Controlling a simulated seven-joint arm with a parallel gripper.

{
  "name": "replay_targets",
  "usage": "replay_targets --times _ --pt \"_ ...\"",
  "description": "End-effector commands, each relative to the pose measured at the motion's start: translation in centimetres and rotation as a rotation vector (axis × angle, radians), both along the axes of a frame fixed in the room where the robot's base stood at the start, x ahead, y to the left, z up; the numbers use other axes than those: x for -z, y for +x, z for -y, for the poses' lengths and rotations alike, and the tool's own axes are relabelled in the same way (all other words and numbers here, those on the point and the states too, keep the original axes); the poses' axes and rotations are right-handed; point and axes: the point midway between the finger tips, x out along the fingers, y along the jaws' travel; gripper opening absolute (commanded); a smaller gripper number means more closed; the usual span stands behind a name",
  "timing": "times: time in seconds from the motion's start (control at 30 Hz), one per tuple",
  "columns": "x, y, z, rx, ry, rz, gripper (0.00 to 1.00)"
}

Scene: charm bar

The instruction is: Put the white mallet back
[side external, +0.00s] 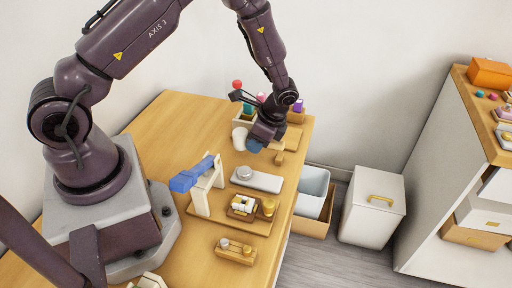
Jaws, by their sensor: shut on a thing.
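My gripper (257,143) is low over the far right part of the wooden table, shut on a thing. A pale, whitish rounded piece (240,137), which looks like the white mallet's head, shows just left of the gripper. The handle and the exact grip are hidden by the gripper. A small blue part (254,146) shows at the gripper's lower end; I cannot tell what it belongs to. A small wooden stand (286,147) is just right of the gripper.
Holders with coloured tools (238,86) and a purple item (298,105) stand behind the gripper. In front are a grey-white plate (258,180), a white frame with a blue lever (192,175), and a wooden tray (228,220). Bins (313,187) stand beyond the table's right edge.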

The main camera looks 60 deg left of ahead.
Motion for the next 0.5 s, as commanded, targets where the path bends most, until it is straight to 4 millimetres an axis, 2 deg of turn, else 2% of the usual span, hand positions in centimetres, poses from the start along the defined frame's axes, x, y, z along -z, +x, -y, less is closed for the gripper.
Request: replay_targets --times 0.03,0.17,0.5 --pt "0.9 0.0 0.0 0.001 0.001 -0.003 0.00" --pt "2.2 0.0 0.0 0.000 0.001 -0.001 0.00" --pt "2.5 0.0 0.0 -0.001 0.001 0.001 0.00"
